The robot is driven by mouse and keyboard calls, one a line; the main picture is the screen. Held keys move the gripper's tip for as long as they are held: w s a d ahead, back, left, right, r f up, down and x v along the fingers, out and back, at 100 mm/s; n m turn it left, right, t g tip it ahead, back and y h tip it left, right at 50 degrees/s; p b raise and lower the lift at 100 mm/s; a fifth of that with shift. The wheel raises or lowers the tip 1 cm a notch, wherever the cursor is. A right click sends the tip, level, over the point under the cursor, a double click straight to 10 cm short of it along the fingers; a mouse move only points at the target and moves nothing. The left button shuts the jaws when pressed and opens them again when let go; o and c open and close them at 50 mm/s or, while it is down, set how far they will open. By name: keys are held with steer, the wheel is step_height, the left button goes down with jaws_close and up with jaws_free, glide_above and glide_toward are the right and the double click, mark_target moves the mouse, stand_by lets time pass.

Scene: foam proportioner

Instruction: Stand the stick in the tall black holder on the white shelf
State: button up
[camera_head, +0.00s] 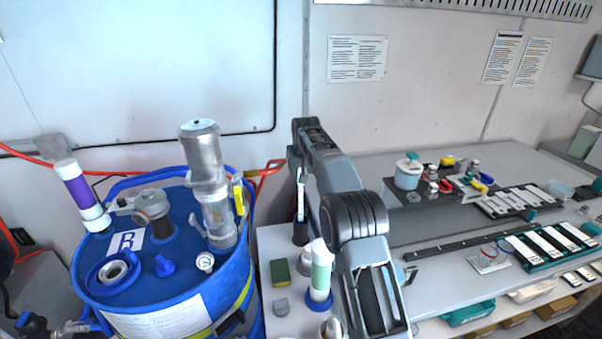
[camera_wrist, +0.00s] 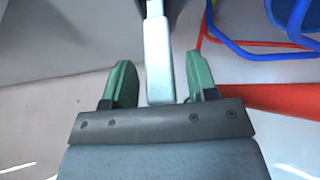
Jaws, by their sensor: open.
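The stick (camera_head: 300,203) is white and slim. It stands upright with its lower end in the tall black holder (camera_head: 300,235), on the white shelf (camera_head: 268,240). In the wrist view, the stick (camera_wrist: 157,40) lies between the two green fingers of my gripper (camera_wrist: 159,72), with a gap on each side. A dark part of the holder shows at the top edge there. In the head view, my gripper (camera_head: 295,165) is at the stick's upper end, partly hidden by my arm. It is open and holds nothing.
A blue drum (camera_head: 165,250) with a clear cylinder and fittings stands left of the shelf. A green-and-white bottle (camera_head: 320,270) and a green-yellow sponge (camera_head: 280,272) are on the shelf in front of the holder. A crowded bench (camera_head: 440,250) lies to the right.

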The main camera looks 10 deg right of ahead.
steer(key=v, duration=1.3)
steer(key=s+r, duration=0.2)
steer(key=s, duration=0.6)
steer(key=s+f, duration=0.4)
steer(key=s, duration=0.5)
steer(key=s+f, duration=0.5)
steer(key=s, duration=0.5)
steer(key=s+f, duration=0.5)
steer(key=s, duration=0.4)
steer(key=shift+s+d, duration=0.15)
steer(key=shift+s, duration=0.1)
steer(key=shift+f, duration=0.15)
